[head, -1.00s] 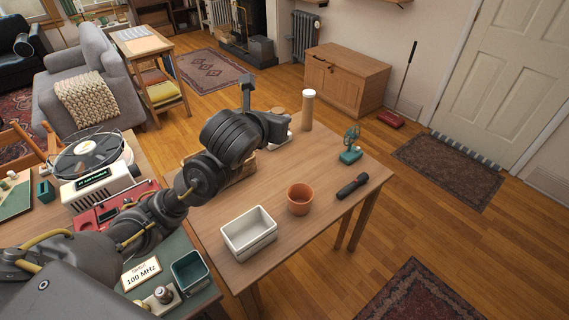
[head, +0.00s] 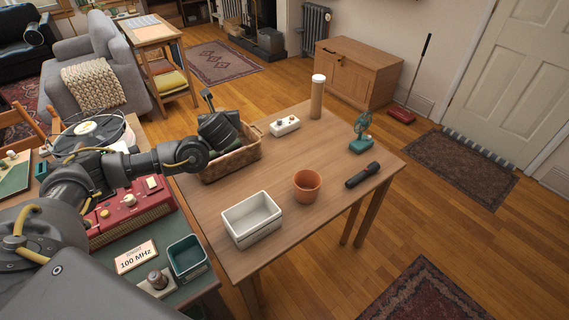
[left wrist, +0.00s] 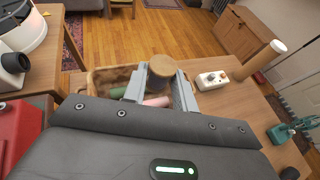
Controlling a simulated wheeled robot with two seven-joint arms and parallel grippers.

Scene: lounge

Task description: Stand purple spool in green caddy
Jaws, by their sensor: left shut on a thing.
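My left gripper (left wrist: 160,88) is shut on the purple spool (left wrist: 162,66); its round tan wooden end shows between the fingers in the left wrist view, and its body is dull and partly hidden. In the head view the left gripper (head: 210,103) is over the wicker basket (head: 247,160), and I cannot make out the spool there. The dark green open caddy (head: 206,268) stands on the green-topped table at the lower left, with its inside partly visible. My right gripper is not in view.
The basket also holds a green roll (left wrist: 120,92) and a pink one (left wrist: 157,101). A red radio (head: 130,212), a sign (head: 136,257) and a small knobbed block (head: 157,282) stand near the caddy. A white bin (head: 252,219) and terracotta pot (head: 307,185) stand on the wooden table.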

